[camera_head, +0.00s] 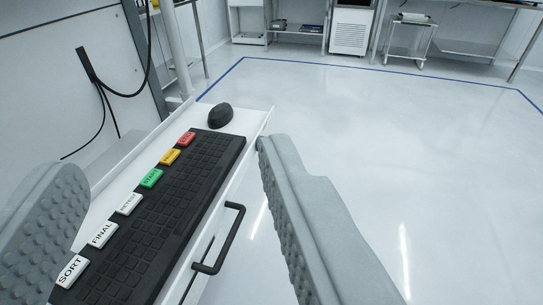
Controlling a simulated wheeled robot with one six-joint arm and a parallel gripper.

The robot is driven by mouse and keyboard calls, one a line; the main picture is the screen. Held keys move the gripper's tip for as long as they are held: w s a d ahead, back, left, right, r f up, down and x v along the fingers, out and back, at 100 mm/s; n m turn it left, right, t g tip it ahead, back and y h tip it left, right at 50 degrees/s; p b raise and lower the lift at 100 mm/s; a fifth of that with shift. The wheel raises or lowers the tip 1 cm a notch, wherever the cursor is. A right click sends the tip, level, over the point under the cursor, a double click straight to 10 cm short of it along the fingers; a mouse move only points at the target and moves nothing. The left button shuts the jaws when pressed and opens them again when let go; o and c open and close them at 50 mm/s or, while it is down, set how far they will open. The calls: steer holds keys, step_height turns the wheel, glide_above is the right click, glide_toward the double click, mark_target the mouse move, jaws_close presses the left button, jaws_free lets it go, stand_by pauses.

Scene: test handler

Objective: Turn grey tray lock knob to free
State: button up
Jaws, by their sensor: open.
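No grey tray lock knob shows in this view. My gripper (172,178) is open, with one grey studded finger at the lower left and the other right of centre. Nothing is held between the fingers. Behind and between them is a white shelf (258,122) bearing a black keyboard (160,215). I cannot tell how far the fingers are from the keyboard.
Labelled buttons, including a red one (186,138) and a green one (151,178), line the keyboard. A black mouse (220,115) sits behind it. A black handle (237,235) juts from the shelf front. Cables (103,95) hang at left. Open floor (400,140) lies right.

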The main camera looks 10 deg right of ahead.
steer(key=w+d+f+m+g+y, duration=0.3)
steer(key=w+d+f+m+g, duration=0.25)
steer(key=w+f+m, duration=0.4)
steer(key=w+d+f+m+g+y, duration=0.35)
steer(key=w+f+m+g, duration=0.25)
steer(key=w+f, duration=0.6)
steer(key=w+d+f+m+t+y, duration=0.1)
steer(key=w+d+f+m+y, duration=0.15)
steer(key=d, duration=0.35)
steer(key=w+d+f+m+t+y, duration=0.1)
steer(key=w+d+f+m+y, duration=0.1)
steer(key=d+f+m+y, duration=0.3)
steer(key=w+d+f+m+t+y, duration=0.1)
steer(key=w+d+m+t+y, duration=0.15)
steer(key=d, duration=0.55)
steer(key=w+a, duration=0.4)
steer(key=a, duration=0.3)
steer(key=w+a+g, duration=0.1)
steer(key=w+a, duration=0.3)
steer(key=a, duration=0.4)
steer(key=shift+w+a+h, duration=0.15)
steer(key=shift+w+h, duration=0.25)
steer(key=shift+h, duration=0.05)
steer(key=shift+r, duration=0.1)
steer(key=c, duration=1)
